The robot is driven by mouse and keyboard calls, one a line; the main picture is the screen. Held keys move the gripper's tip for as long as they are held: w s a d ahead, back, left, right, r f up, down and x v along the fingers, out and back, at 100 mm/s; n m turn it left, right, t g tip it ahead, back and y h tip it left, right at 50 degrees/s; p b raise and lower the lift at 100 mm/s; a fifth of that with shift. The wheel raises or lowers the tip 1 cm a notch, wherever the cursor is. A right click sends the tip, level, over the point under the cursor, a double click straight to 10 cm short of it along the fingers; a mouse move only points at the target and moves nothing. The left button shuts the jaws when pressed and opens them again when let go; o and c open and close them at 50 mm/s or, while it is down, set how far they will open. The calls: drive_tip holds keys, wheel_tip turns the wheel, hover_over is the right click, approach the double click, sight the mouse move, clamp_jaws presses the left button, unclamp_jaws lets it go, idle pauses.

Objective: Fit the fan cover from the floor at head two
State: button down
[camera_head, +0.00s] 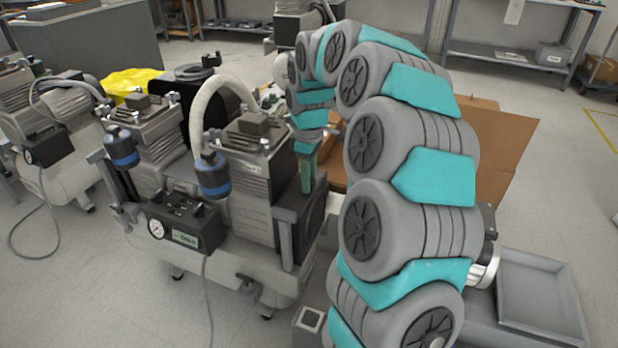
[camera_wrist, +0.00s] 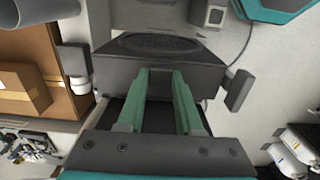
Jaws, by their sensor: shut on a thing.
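The compressor (camera_head: 210,200) stands in the middle of the head view with two finned heads side by side. The right head (camera_head: 250,165) is nearest my arm. The fan cover (camera_wrist: 158,43) is a dark grey hood with a round grille; the wrist view shows it just ahead of the fingers. My gripper (camera_wrist: 160,100) has two green fingers, shut on a narrow part of the cover between them. In the head view the cover (camera_head: 312,215) is upright at the right end of the right head, below my gripper (camera_head: 307,175). Whether it is seated is hidden.
An open cardboard box (camera_head: 490,140) stands behind my arm. A grey tray (camera_head: 540,295) is at the lower right. Another compressor (camera_head: 55,125) stands at the left, and a yellow cloth (camera_head: 130,82) lies behind. The floor at front left is clear except for hoses.

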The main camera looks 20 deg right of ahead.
unclamp_jaws()
idle(0.6)
drive_tip(key=shift+r, duration=0.15)
drive_tip(key=shift+r+p, duration=1.55)
drive_tip(key=shift+r, duration=1.8)
